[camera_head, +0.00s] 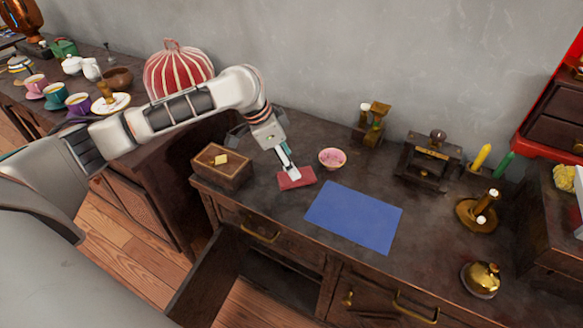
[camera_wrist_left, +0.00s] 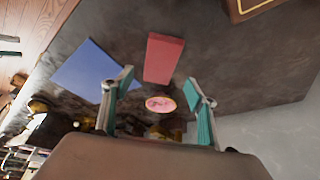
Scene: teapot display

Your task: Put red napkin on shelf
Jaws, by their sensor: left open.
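The red napkin (camera_head: 297,179) lies folded flat on the dark cabinet top, left of a blue mat. It also shows in the left wrist view (camera_wrist_left: 163,58), ahead of the fingers. My left gripper (camera_head: 291,172) is over the napkin in the head view. In the wrist view its two teal-padded fingers (camera_wrist_left: 158,92) are spread apart with nothing between them gripped. The napkin lies beyond the fingertips. My right gripper is not in view. A red shelf unit (camera_head: 548,143) stands at the right edge; I cannot tell whether it is the task's shelf.
A blue mat (camera_head: 354,216), a small pink-filled bowl (camera_head: 332,158) and a wooden box (camera_head: 221,166) are near the napkin. A drawer (camera_head: 207,275) stands open below. Candle holders (camera_head: 477,213) and a brass bell (camera_head: 481,279) are at the right.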

